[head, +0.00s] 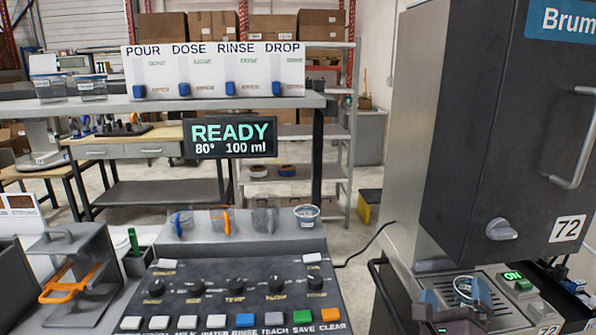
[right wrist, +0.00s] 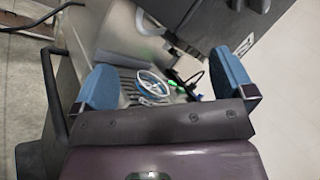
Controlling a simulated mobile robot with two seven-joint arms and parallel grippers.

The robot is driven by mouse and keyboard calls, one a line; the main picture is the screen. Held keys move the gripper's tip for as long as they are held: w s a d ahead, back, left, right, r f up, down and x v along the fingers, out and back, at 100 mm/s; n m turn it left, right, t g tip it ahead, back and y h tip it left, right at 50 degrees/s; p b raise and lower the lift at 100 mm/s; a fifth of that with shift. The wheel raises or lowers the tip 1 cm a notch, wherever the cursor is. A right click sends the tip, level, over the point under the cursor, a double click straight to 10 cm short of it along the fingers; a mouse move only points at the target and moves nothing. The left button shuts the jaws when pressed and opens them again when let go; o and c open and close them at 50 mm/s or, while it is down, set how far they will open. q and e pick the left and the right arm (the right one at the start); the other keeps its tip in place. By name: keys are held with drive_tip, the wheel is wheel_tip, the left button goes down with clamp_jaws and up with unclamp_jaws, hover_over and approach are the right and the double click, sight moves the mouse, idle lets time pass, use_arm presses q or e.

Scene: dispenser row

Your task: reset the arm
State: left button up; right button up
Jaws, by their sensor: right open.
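My right gripper (head: 455,298) is open at the lower right of the head view, over the drip tray (head: 520,307) of the tall dark machine (head: 500,130). In the right wrist view its two blue fingertips (right wrist: 166,80) stand wide apart. A clear cup with a blue rim (right wrist: 152,84) shows between them, on or just above the slotted tray; I cannot tell if a finger touches it. The cup also shows in the head view (head: 463,287), partly hidden by the gripper. My left gripper is not in view.
A control panel (head: 230,292) with knobs and coloured buttons fills the front middle. Behind it several cups stand in a row, one a lidded tub (head: 306,215). A READY display (head: 230,135) hangs above. A grey stand with an orange clip (head: 75,278) is at left.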

drive_tip(key=s+a+f+n+g+y, duration=0.1)
drive_tip(key=s+a+f+n+y, duration=0.35)
drive_tip(key=n, duration=0.85)
drive_tip(key=s+a+f+n+g+y, duration=0.15)
drive_tip(key=f+n+y, duration=0.45)
drive_tip(key=f+n, duration=0.6)
drive_tip(key=s+d+f+n+g+h, duration=0.1)
drive_tip(key=s+d+f+n+g, duration=0.1)
drive_tip(key=s+f, duration=0.4)
drive_tip(key=s+d+f+n+g+h, duration=0.1)
drive_tip(key=s+d+f+n+g, duration=0.2)
drive_tip(key=s+f, duration=0.4)
drive_tip(key=s+n+g, duration=0.1)
drive_tip(key=s+n, duration=0.1)
drive_tip(key=s, duration=0.1)
drive_tip(key=shift+s+d, duration=0.15)
drive_tip(key=shift+s, duration=0.1)
